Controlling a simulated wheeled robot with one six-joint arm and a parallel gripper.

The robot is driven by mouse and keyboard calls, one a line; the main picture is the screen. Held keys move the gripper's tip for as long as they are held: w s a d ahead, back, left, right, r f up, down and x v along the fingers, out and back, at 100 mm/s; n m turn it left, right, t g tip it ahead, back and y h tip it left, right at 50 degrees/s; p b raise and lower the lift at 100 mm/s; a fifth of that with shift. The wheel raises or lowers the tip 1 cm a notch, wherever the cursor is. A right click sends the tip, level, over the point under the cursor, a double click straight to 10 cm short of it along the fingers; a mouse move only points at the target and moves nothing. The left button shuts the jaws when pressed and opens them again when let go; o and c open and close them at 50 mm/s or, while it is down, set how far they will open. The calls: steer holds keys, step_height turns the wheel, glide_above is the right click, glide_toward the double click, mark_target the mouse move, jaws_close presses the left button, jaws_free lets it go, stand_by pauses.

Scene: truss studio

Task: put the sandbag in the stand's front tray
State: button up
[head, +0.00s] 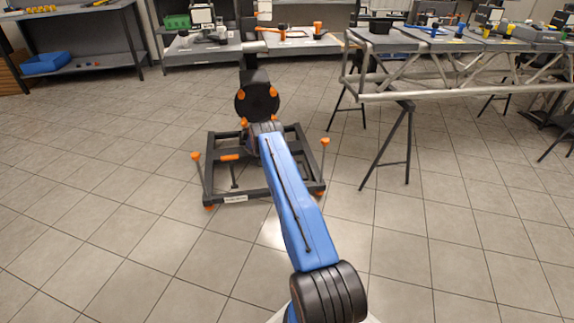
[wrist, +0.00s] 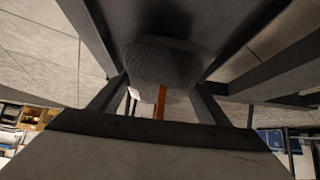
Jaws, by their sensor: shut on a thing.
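The stand is a dark frame (head: 312,187) low on the floor, with orange-tipped posts, a pale label on its front bar and a dark round plate (head: 257,103) on its column. My blue arm reaches down over it, and my gripper is mostly hidden behind the arm in the head view. In the wrist view my gripper (wrist: 163,82) is shut on a dark grey, rounded sandbag (wrist: 165,60), held among the stand's dark bars (wrist: 90,35). An orange strip shows below the bag. I cannot tell whether the bag touches the stand; the front tray is not clearly distinguishable.
A silver truss (head: 440,93) on black trestles stands to the right of the stand. Workbenches (head: 300,43) with tools line the back, and a blue bin (head: 45,63) sits on a shelf at far left. The tiled floor left and front of the stand is clear.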

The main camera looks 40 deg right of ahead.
steer(key=shift+w+f, duration=0.15)
steer(key=shift+f, duration=0.2)
steer(key=shift+f, duration=0.1)
steer(key=o, duration=2.1)
steer(key=v, duration=0.5)
steer(key=shift+w+a, duration=0.1)
steer(key=shift+a, duration=0.25)
steer(key=w+a, duration=0.2)
steer(key=a, duration=0.1)
steer(key=w+a, duration=0.2)
steer(key=a, duration=0.1)
steer(key=w+a, duration=0.2)
steer(key=a, duration=0.1)
steer(key=shift+a, duration=0.3)
